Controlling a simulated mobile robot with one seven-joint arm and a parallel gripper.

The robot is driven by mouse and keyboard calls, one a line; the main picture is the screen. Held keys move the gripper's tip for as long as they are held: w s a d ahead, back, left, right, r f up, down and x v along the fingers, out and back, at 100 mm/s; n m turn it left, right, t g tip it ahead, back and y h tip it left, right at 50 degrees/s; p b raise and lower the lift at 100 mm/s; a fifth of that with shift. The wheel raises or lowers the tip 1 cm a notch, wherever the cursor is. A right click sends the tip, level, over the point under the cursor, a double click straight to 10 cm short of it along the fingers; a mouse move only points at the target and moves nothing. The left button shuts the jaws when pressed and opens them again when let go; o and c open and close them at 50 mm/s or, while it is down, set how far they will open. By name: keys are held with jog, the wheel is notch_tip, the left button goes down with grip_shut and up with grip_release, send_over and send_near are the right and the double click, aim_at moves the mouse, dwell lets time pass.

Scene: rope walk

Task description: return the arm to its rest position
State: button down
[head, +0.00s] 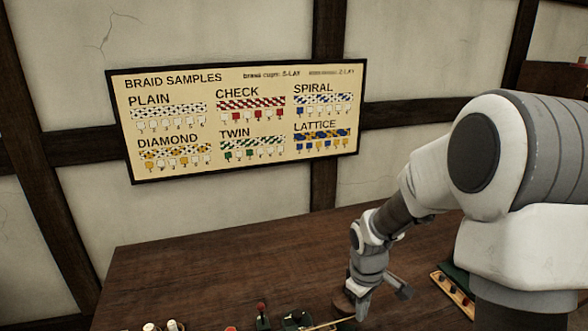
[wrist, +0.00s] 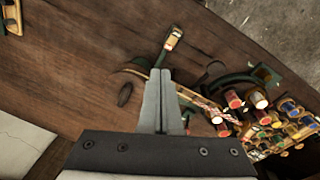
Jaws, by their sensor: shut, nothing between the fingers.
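My gripper (head: 380,294) is at the end of my grey and white arm, above the wooden table (head: 200,262) at its front right part in the head view. In the wrist view my gripper (wrist: 170,88) shows its two grey fingers close together, with nothing between them. The fingertips point over the table (wrist: 75,80) toward a dark green device with a light-coloured part (wrist: 172,42). I cannot tell the height of the fingertips above it. My upper arm fills the right side of the head view.
A braid samples board (head: 240,158) hangs on the timbered wall. Bobbins and spools (wrist: 262,108) crowd the table at right in the wrist view. A tray of small pieces (head: 455,290) lies right of my gripper in the head view. The table's back left is clear.

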jog(key=s+r+m+t, duration=0.15)
jog(key=s+r, duration=0.25)
jog(key=r, duration=0.4)
jog(key=s+r+m+t, duration=0.1)
jog(key=s+r+m, duration=0.25)
jog(key=r, duration=0.35)
jog(key=s+r+m+t, duration=0.1)
jog(key=s+r, duration=0.2)
jog(key=s, duration=0.3)
jog(key=s+a+r+m+t, duration=0.1)
jog(key=s+r+m, duration=0.1)
jog(key=s, duration=0.3)
jog(key=shift+s+r+y, duration=0.35)
jog(key=shift+r+y, duration=0.05)
jog(key=shift+r, duration=0.35)
